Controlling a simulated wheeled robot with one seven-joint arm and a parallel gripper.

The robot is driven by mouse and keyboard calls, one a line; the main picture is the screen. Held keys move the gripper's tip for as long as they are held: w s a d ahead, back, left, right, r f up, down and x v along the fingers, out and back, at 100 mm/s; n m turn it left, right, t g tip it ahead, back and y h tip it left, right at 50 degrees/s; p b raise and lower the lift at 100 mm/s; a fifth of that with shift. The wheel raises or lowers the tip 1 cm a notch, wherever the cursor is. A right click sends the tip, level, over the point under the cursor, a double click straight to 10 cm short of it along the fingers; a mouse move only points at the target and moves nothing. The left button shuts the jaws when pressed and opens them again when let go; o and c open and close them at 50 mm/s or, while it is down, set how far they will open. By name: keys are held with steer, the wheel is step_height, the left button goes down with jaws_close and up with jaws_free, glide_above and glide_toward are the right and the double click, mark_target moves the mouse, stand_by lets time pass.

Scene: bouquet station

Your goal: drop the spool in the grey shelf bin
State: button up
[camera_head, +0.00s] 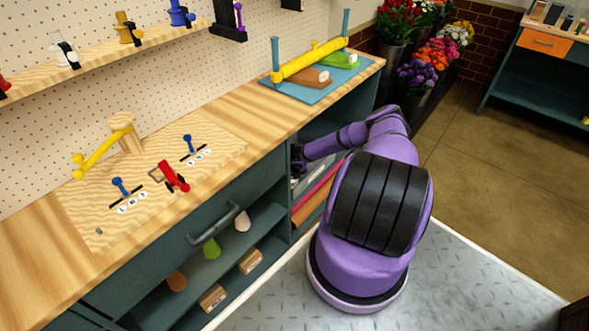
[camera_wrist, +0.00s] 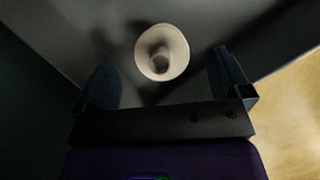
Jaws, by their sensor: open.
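A pale round spool (camera_wrist: 162,40) with a hole in its middle shows end-on in the wrist view, on or in a dark grey surface. My gripper (camera_wrist: 163,70) is open, with one dark finger on each side. The spool lies beyond and between the fingertips, and no finger is seen touching it. Grey walls (camera_wrist: 205,14) around the spool look like the inside of the grey shelf bin, but the view is too dark to be sure. In the head view my arm reaches into the cabinet's open shelf, and the fingers and spool are hidden there.
The cabinet (camera_head: 270,225) has a pink and an orange item (camera_head: 312,203) on a shelf below my arm. The wooden worktop (camera_head: 235,110) above carries a peg board and a blue mat (camera_head: 313,88) with a yellow roll. Flower buckets (camera_head: 420,75) stand behind my arm.

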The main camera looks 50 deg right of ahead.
steer(key=v, duration=0.8)
